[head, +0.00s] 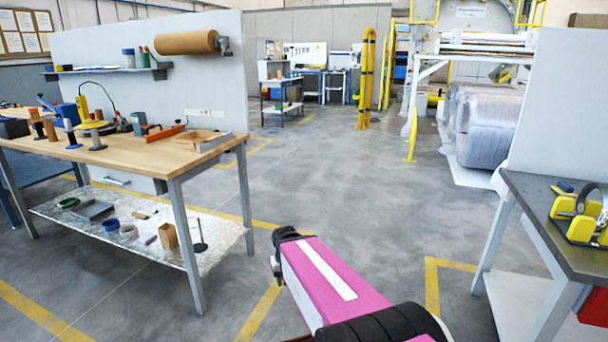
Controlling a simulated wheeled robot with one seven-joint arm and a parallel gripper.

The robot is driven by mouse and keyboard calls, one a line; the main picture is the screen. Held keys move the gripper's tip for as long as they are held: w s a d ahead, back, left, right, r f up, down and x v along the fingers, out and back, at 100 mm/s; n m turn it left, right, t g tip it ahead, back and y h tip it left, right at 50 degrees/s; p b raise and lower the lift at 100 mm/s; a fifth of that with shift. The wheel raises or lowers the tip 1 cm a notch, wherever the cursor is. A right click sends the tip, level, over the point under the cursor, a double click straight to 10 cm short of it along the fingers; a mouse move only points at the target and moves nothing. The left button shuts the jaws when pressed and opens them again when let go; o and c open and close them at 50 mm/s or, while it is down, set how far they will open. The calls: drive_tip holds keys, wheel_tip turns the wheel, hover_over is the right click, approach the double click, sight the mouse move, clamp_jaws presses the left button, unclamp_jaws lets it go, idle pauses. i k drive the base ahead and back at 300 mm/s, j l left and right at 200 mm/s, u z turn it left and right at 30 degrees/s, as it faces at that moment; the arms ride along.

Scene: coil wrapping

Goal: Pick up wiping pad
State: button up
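I cannot pick out a wiping pad for certain. Small items lie on the lower shelf (180,255) of the left workbench, among them a small flat pale purple-grey piece (147,238) that is too small to identify. My pink arm reaches in from the bottom of the head view, over the open floor between the two benches. It ends in a dark joint, and my gripper's fingers do not show. Nothing held can be seen.
The left workbench top (130,155) carries several spools and tools. A brown block (168,236) and tape rolls (129,231) share its lower shelf. A dark-topped table (545,215) with a yellow tape dispenser (580,217) stands right. The floor (330,180) between is clear.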

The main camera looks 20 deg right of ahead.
sight(562, 188)
drive_tip(key=i+z, duration=0.25)
drive_tip(key=z, duration=0.25)
drive_tip(key=i+z, duration=0.2)
drive_tip(key=z, duration=0.3)
drive_tip(key=i+j+z, duration=0.2)
drive_tip(key=z, duration=0.25)
drive_tip(key=i+j+z, duration=0.15)
drive_tip(key=z, duration=0.35)
drive_tip(key=j, duration=0.1)
